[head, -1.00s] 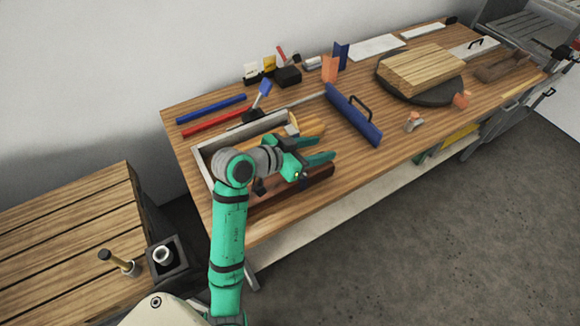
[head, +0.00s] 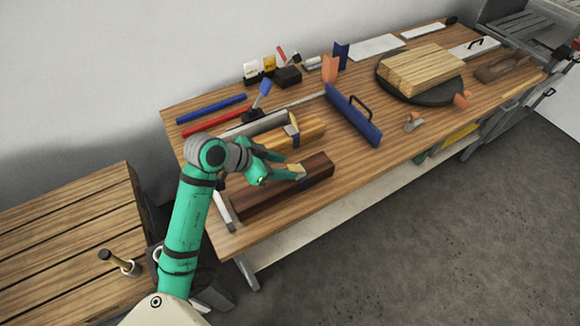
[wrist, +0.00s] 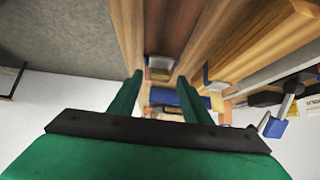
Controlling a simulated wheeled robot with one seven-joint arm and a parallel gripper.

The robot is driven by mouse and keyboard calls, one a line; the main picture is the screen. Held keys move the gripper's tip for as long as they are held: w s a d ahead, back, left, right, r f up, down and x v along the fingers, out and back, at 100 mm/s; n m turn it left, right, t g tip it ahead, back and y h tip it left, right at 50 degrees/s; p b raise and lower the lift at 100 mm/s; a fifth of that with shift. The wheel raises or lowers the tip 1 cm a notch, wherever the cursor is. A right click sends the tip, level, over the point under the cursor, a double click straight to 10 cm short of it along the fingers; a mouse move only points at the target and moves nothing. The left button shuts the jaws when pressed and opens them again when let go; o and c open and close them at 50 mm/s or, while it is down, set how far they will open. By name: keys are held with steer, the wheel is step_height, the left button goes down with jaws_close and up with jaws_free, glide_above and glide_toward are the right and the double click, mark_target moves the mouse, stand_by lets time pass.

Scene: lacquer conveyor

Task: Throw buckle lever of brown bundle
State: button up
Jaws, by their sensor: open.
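The brown bundle (head: 318,172) is a dark block lying along the front left of the workbench. The wrist view shows it as a dark strip (wrist: 172,25) running away from me, with a grey band and buckle (wrist: 160,66) around it. My gripper (head: 297,173) is open and empty, over the brown bundle in the head view. In the wrist view its fingertips (wrist: 158,80) are spread, with the buckle showing between and beyond them. I cannot tell whether they touch anything. The lever's position is too small to make out.
A lighter bundle (head: 306,132) with a grey band lies behind the brown one. A blue board with a black handle (head: 352,115) stands to the right. Planks (head: 420,70) rest on a dark round plate. The bench front right of the brown bundle is clear.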

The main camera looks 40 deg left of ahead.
mark_target(288, 168)
steer(key=shift+x, duration=1.85)
steer(key=shift+c, duration=0.6)
steer(key=c, duration=0.9)
steer(key=shift+c, duration=0.2)
steer(key=shift+s+f+t, duration=0.2)
steer(key=shift+f+t, duration=0.05)
steer(key=shift+t, duration=0.45)
steer(key=shift+h, duration=0.3)
